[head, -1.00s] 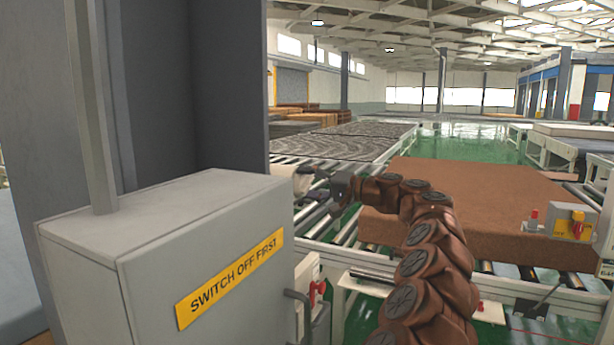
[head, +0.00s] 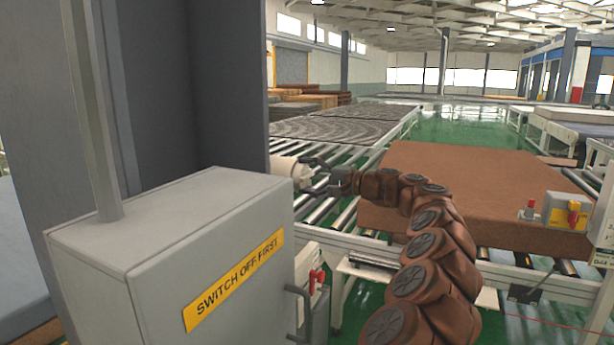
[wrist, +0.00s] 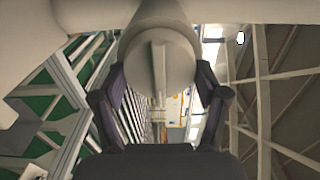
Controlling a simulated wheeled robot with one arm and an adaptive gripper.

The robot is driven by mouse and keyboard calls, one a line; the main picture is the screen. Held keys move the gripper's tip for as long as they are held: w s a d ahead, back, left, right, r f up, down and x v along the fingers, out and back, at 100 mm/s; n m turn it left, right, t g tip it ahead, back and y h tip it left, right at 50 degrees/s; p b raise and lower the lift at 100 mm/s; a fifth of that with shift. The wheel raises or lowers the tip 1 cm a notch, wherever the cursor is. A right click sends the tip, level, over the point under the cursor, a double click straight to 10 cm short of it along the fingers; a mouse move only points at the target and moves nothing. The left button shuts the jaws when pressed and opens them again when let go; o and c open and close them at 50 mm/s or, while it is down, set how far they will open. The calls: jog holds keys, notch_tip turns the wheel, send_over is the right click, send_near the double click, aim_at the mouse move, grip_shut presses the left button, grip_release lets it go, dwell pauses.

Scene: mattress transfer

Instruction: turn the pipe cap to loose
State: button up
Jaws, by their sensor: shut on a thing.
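The pale pipe cap (head: 290,173) sticks out past the right edge of the dark grey column in the head view. In the wrist view the round cap (wrist: 158,62), with a raised rib across its face, fills the top middle, and pale pipe runs to both sides behind it. My gripper (head: 312,176) reaches it from the right, with one finger above the other. In the wrist view my gripper (wrist: 160,82) has a dark finger on each side of the cap, shut on it. The exact contact spots are hard to see.
A grey cabinet (head: 165,235) labelled "SWITCH OFF FIRST" stands close at the left front, beside the grey column (head: 205,90). A brown mattress (head: 480,185) lies on the roller conveyor at right. A switch box (head: 568,212) stands at the right. Green floor shows beyond.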

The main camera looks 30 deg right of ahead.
jog(key=o, duration=1.2)
jog(key=shift+c, duration=0.2)
jog(key=shift+s+d, duration=0.1)
jog(key=v, duration=1.2)
jog(key=shift+f, duration=0.1)
